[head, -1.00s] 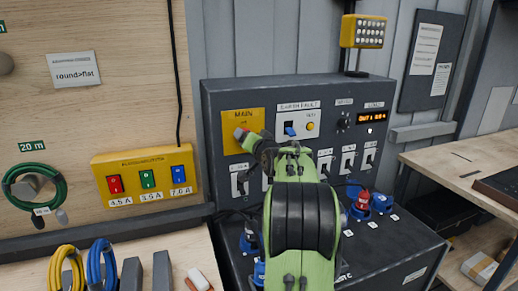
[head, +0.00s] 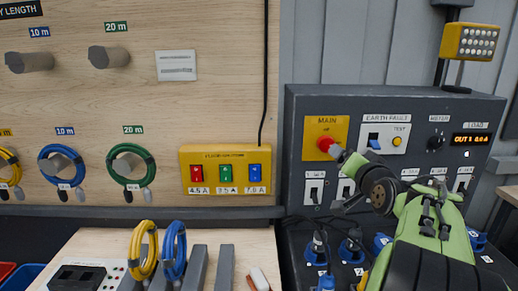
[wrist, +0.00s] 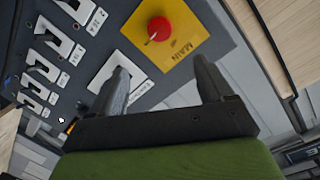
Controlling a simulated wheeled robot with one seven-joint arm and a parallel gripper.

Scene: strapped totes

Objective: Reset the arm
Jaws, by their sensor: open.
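My green arm rises at the right of the head view, in front of a dark control panel (head: 300,110). My gripper (wrist: 160,85) is open and empty in the wrist view, its two dark fingers apart. A red rotary knob (wrist: 159,29) on a yellow plate marked MAIN lies just beyond the fingertips, apart from them. In the head view the red knob (head: 326,144) shows left of my wrist. My arm hides part of the panel's lower right, and the fingers are not clear there.
A blue earth fault switch (head: 373,141) and several white switches are on the panel. Blue sockets (head: 350,250) sit below. A yellow box (head: 226,170) with red, green and blue switches is on the wooden wall. Coiled cables (head: 130,167) hang at left. A lamp (head: 469,42) stands above.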

